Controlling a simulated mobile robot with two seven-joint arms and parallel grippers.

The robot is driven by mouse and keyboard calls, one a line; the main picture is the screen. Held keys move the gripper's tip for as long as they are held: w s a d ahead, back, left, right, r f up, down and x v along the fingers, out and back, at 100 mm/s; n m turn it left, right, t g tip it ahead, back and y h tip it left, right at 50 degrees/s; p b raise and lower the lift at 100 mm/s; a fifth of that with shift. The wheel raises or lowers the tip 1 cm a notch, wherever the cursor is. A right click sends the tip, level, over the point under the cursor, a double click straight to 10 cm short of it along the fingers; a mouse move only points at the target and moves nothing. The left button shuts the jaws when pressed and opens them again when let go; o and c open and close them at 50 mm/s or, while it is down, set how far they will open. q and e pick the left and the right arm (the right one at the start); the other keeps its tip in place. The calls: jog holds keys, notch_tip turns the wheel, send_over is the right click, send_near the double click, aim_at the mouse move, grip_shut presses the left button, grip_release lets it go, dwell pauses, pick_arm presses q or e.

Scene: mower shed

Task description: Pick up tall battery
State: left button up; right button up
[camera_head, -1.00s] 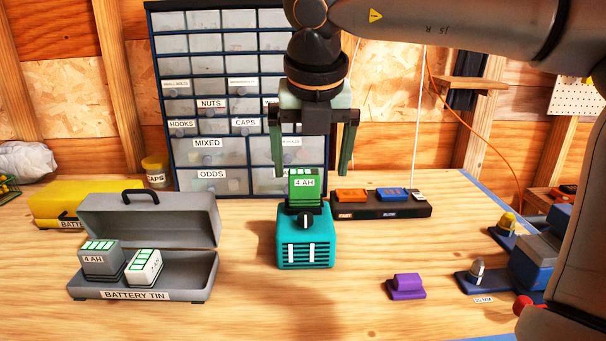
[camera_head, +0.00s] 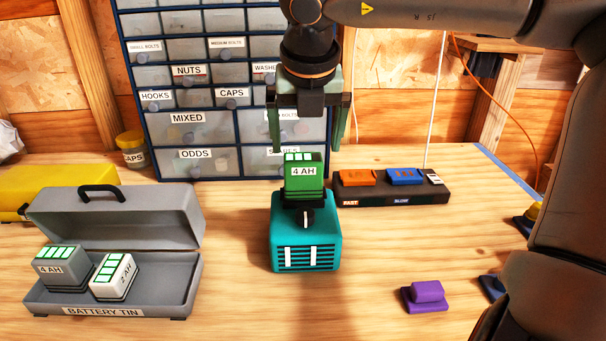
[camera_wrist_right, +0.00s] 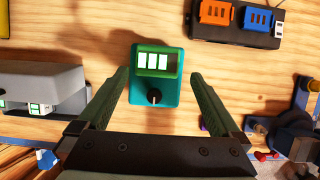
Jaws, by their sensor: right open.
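A green battery marked 4 AH (camera_head: 303,177) stands upright in the top of a teal device (camera_head: 306,245) with a dark knob. It also shows in the right wrist view (camera_wrist_right: 153,62). A grey battery marked 4 AH (camera_head: 58,268) and a white battery (camera_head: 113,276) sit in the open grey battery tin (camera_head: 120,310) at left. My right gripper (camera_head: 306,146) points down, open and empty, over the green battery. Its fingertips are near the battery's top level, and in the wrist view the fingers flank it. My left gripper is out of view.
A dark charger strip (camera_head: 390,194) with orange and blue blocks stands right of the teal device. A purple block (camera_head: 427,292) lies at front right. A drawer cabinet (camera_head: 190,130) stands behind. Bare table lies between the tin and the device.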

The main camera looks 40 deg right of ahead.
aim_at(303, 159)
jog(key=x, duration=0.7)
jog(key=shift+w+a+f+p, duration=0.1)
jog(key=shift+a+f+p, duration=0.05)
jog(key=shift+f+p, duration=0.15)
jog(key=shift+r, duration=0.1)
jog(key=shift+c, duration=0.4)
jog(key=c, duration=1.2)
jog(key=shift+c, duration=0.3)
jog(key=shift+r, duration=0.15)
